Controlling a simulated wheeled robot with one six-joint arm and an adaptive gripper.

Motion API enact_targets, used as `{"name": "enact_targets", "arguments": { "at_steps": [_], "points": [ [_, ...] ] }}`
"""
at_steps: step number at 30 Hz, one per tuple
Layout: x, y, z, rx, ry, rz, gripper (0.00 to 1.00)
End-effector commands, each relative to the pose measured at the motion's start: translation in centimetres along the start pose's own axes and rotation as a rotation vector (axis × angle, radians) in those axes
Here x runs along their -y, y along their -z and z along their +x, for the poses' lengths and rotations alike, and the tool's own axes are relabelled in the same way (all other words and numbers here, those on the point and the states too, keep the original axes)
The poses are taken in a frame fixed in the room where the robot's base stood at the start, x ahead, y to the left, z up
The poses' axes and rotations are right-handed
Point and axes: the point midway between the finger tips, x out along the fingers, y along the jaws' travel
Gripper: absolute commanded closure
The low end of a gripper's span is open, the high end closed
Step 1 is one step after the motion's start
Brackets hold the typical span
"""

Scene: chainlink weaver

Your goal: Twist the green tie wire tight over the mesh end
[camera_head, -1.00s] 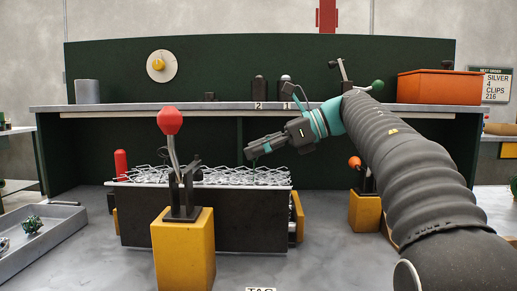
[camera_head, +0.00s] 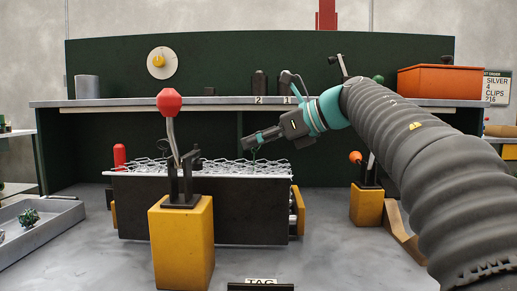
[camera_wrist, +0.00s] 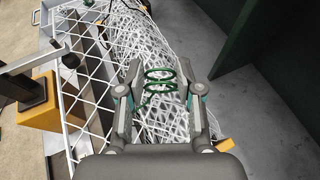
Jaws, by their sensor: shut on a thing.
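The green tie wire (camera_wrist: 160,80) shows in the wrist view as a few dark green loops between my fingertips, above the mesh. My gripper (camera_wrist: 163,88) is shut on it. In the head view my gripper (camera_head: 248,143) is over the right half of the mesh, and a thin green strand hangs from its tip. The silver wire mesh (camera_head: 210,169) lies along the top of a dark block (camera_head: 215,215). In the wrist view the mesh (camera_wrist: 140,45) runs as a roll under the gripper, with a flat diamond net to its left. Whether the wire grips the mesh is hidden.
A yellow post with a red-knobbed lever (camera_head: 170,102) stands in front of the block. An orange-knobbed lever (camera_head: 355,157) on a yellow post stands right. A grey tray (camera_head: 50,232) holds a green tangle (camera_head: 29,217) at left.

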Motion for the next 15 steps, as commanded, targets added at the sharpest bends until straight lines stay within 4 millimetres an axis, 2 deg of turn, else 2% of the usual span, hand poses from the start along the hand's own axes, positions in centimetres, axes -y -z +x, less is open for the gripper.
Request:
{"name": "enact_targets", "arguments": {
  "at_steps": [15],
  "points": [
    [-0.63,-0.48,-0.03,-0.005,0.404,0.168,1.0]
  ]
}}
